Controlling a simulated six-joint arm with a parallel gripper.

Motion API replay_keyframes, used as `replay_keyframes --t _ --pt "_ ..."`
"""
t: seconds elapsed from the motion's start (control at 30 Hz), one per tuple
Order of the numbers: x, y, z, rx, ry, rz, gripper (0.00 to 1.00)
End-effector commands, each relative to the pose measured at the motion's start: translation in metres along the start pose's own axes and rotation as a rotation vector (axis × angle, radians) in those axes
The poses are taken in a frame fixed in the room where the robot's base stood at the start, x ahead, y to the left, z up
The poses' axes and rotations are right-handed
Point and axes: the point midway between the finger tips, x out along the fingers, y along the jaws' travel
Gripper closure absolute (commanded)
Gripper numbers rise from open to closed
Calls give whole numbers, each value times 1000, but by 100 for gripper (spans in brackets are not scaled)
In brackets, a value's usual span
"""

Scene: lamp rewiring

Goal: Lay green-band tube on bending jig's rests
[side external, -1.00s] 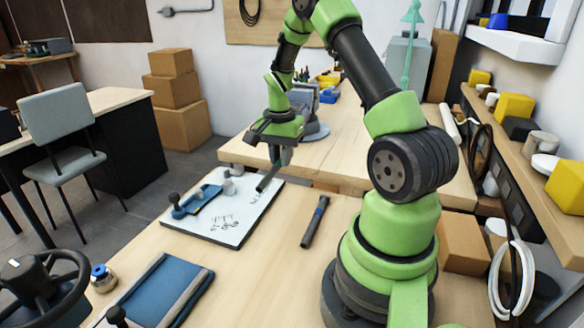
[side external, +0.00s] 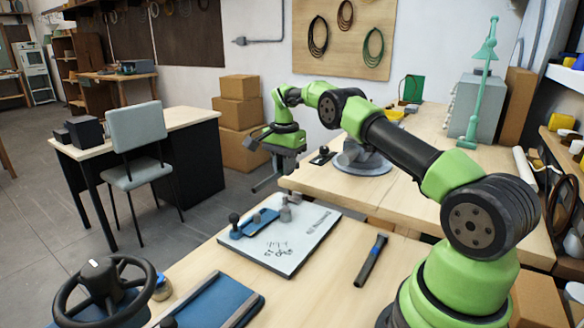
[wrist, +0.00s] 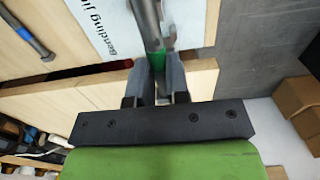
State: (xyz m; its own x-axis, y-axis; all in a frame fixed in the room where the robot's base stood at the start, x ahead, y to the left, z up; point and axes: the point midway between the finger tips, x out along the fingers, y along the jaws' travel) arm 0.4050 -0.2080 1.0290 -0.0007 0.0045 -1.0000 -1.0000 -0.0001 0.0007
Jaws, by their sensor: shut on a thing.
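The green-band tube (wrist: 147,22) is grey, with its green band (wrist: 157,61) right at my gripper's fingers (wrist: 158,82). My gripper is shut on it. In the side view my gripper (side external: 281,165) holds the tube (side external: 265,183) tilted, above the level of the table and beyond the far edge of the white bending jig board (side external: 310,243). On the board stand a blue fixture (side external: 250,225) with a dark knob and a grey post (side external: 286,213). The tube's far end is cut off in the wrist view.
A dark tool with a blue band (side external: 372,260) lies on the table right of the board. A blue tray (side external: 215,302) and a black handwheel (side external: 103,290) are in front. A grey round-based device (side external: 362,160) stands on the rear table. Floor lies left of the tables.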

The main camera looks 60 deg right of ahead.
Motion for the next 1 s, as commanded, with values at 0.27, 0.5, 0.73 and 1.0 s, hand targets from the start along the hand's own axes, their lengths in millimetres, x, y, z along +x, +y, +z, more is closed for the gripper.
replay_keyframes --t 0.27,0.5,0.73,1.0 --pt "13 0 0 -1 1 0 100" --pt "28 0 0 0 1 0 100" --pt "43 0 0 1 0 -1 100" --pt "60 0 0 0 1 -1 100"
